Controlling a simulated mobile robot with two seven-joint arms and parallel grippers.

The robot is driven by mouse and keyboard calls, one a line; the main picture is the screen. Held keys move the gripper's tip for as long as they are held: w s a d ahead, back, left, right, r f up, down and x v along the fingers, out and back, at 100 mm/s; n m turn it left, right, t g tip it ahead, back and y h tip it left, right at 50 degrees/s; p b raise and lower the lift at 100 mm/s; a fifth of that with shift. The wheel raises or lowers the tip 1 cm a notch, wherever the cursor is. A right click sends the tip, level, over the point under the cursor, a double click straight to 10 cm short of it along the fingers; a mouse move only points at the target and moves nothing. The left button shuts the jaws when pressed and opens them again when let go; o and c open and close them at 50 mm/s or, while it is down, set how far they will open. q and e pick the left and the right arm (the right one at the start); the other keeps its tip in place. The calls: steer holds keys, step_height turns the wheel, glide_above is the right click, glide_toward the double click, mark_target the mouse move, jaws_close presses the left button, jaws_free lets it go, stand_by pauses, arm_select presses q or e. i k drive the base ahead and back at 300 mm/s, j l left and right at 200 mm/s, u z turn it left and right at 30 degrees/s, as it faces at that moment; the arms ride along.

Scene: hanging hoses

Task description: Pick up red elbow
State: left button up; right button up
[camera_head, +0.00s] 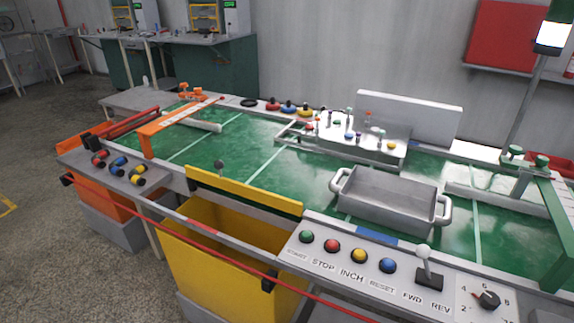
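Small red pieces with dark parts (99,158), which look like the red elbow, lie on the grey ledge (72,164) at the left end of the table. They are too small to tell their exact shape. Blue pieces (118,164) and yellow pieces (137,175) lie beside them on the right. Neither of my grippers is in view, and nothing is seen holding the red pieces.
An orange frame (165,124) stands behind the ledge. A grey tray (388,197) sits on the green table. The button panel (350,250) is at front right. A red rail (200,233) crosses the front edge.

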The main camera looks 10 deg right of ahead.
mark_target(96, 160)
steer(key=i+j, duration=0.25)
steer(key=j, duration=0.25)
steer(key=i+j+u, duration=0.15)
steer(key=j, duration=0.35)
steer(key=i+j, duration=0.35)
steer(key=i+j+u, duration=0.1)
steer(key=i+j, duration=0.2)
steer(key=j, duration=0.25)
